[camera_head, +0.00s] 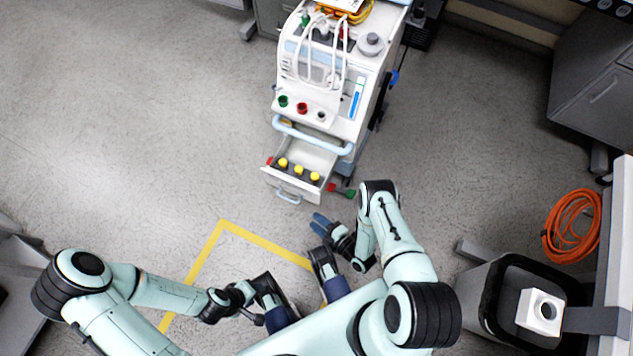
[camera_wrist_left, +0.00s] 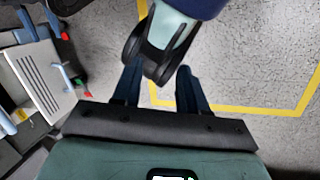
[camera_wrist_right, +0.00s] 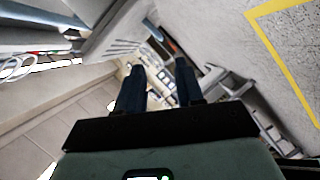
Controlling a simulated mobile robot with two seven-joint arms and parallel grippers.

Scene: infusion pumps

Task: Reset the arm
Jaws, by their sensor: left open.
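My right gripper (camera_head: 321,223) is in front of the cart, just below its pulled-out drawer in the head view. Its two dark blue fingers stand apart in the right wrist view (camera_wrist_right: 160,64), with nothing between them. My right arm is bent, with its elbow near the drawer's lower right. My left arm comes in from the left, bent low over the floor. My left gripper (camera_wrist_left: 160,68) shows best in the left wrist view, its fingers apart and holding nothing. In the head view its fingers are hard to make out.
A white medical cart (camera_head: 345,110) stands ahead. Its open drawer (camera_head: 290,190) holds several yellow-capped vials (camera_head: 298,169). A yellow floor line (camera_head: 205,250) runs around my base. A black bin (camera_head: 520,300) and a coiled orange cable (camera_head: 572,226) are at right. The left floor is clear.

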